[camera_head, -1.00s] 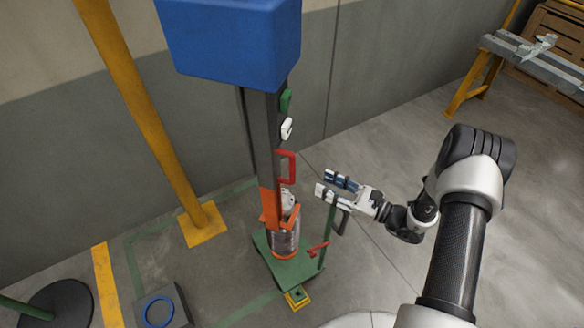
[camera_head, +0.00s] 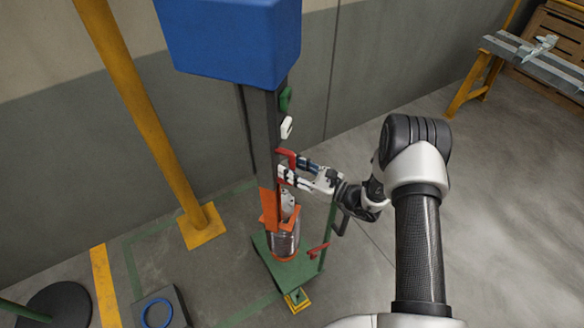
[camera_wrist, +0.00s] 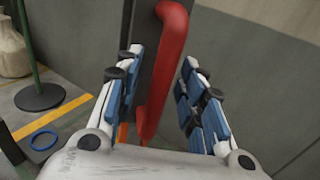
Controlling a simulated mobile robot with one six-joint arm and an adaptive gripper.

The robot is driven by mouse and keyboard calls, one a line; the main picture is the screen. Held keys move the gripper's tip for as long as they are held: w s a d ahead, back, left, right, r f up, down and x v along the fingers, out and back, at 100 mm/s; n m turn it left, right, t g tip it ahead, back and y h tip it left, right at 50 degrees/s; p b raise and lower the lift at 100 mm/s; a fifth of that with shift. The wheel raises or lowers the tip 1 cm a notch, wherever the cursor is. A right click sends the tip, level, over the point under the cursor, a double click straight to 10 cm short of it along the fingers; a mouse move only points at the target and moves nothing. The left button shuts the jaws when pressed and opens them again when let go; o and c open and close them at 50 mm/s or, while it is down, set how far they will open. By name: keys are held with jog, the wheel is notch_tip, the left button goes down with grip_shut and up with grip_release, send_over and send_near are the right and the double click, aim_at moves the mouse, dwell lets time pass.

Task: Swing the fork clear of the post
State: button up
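The dark post (camera_head: 262,135) stands upright, with a blue box on top and an orange lower part. A red handle (camera_wrist: 172,40) is fixed to its side and also shows in the head view (camera_head: 283,153), partly hidden by my gripper. My gripper (camera_wrist: 161,65) is open, with its blue-padded fingers on either side of the red handle and visible gaps to it. An orange bracket (camera_head: 270,215), possibly the fork, sits low on the post around a metallic cylinder (camera_head: 285,238). I cannot tell how the red handle joins the bracket.
The blue box (camera_head: 228,40) overhangs the post. White (camera_head: 286,127) and green (camera_head: 285,98) handles sit above the red one. A thin green upright (camera_head: 327,235) and a small red lever (camera_head: 318,250) stand below my gripper. A yellow pole (camera_head: 150,110) is left.

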jog(key=shift+c, duration=0.5)
grip_shut()
